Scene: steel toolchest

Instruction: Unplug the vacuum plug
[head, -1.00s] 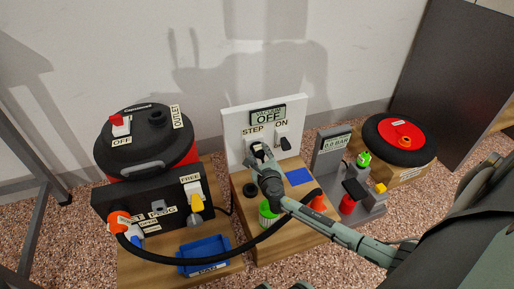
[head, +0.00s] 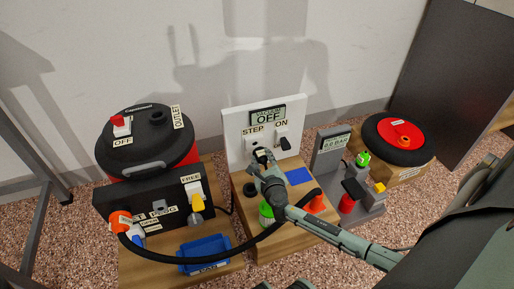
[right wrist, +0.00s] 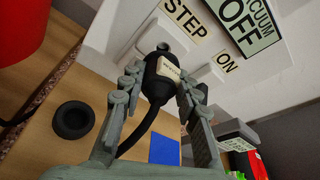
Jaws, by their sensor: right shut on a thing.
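My right gripper (head: 262,162) is shut on the black vacuum plug (right wrist: 158,84), which carries a pale label. In the right wrist view the plug sits between both fingers (right wrist: 160,92), its black cord hanging down to the left. The plug is in front of the white panel (head: 234,123), just below the STEP label (head: 253,131). A dark round socket (right wrist: 163,47) shows on the panel beyond the plug's head; the plug seems drawn back from it, but the gap is hard to judge. The display (head: 268,117) above reads OFF.
The red and black vacuum (head: 146,135) stands left, its black hose (head: 222,255) arching in front of the wooden stand.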

